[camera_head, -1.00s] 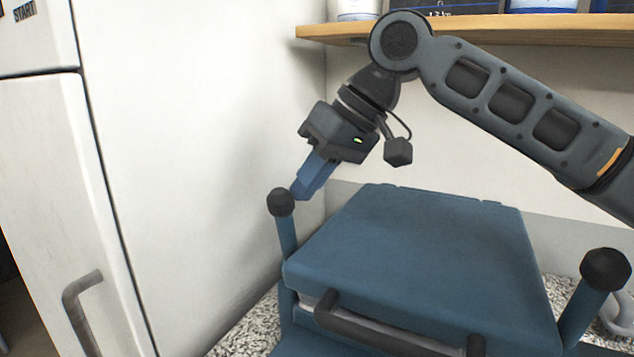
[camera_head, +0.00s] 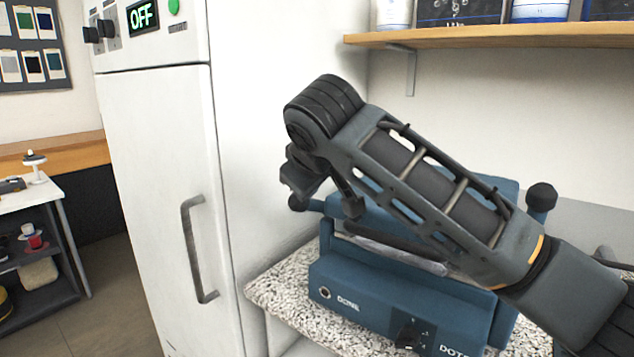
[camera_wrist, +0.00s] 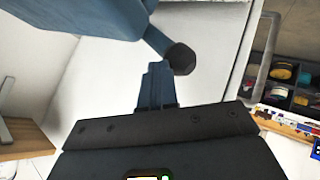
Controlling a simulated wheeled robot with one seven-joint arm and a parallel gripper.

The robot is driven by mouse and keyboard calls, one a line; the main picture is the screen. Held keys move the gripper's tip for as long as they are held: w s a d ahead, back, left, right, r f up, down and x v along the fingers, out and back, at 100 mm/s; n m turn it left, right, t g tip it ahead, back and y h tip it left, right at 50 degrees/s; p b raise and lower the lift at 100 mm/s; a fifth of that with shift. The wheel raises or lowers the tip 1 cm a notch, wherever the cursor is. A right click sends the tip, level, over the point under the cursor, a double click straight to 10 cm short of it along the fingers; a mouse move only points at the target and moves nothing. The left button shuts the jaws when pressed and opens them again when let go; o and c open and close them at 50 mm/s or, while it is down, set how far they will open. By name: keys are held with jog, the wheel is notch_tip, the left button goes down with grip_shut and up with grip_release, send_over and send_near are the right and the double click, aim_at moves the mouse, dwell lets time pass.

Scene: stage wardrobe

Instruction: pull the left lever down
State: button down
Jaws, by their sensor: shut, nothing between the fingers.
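The blue press machine (camera_head: 372,302) stands on the speckled counter, partly covered by my arm in the head view. In the wrist view, the left lever's black knob (camera_wrist: 181,58) sits at the end of a blue bar running from the blue body (camera_wrist: 85,15). My gripper (camera_wrist: 156,68) is shut, its blue fingers empty, with their tips close beside the knob; I cannot tell whether they touch. The right lever's black knob (camera_head: 541,197) stands up at the right.
A tall white cabinet (camera_head: 168,150) with a grey handle (camera_head: 190,250) and an OFF display is close left of the machine. A wooden shelf (camera_head: 500,35) with containers hangs above. A white table (camera_head: 58,188) is far left. The speckled counter (camera_head: 275,290) shows bare at its left corner.

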aim_at(303, 204)
jog(key=f+t, duration=0.1)
jog(key=s+a+f+b, duration=0.1)
jog(key=shift+s+f+n+t+h, duration=0.2)
jog(key=shift+f+n+t+h, duration=0.1)
jog(key=shift+f+t+h, duration=0.1)
jog(key=shift+s+a+f+b, duration=0.2)
jog(key=shift+s+f+b, duration=0.1)
jog(key=shift+f+b, duration=0.25)
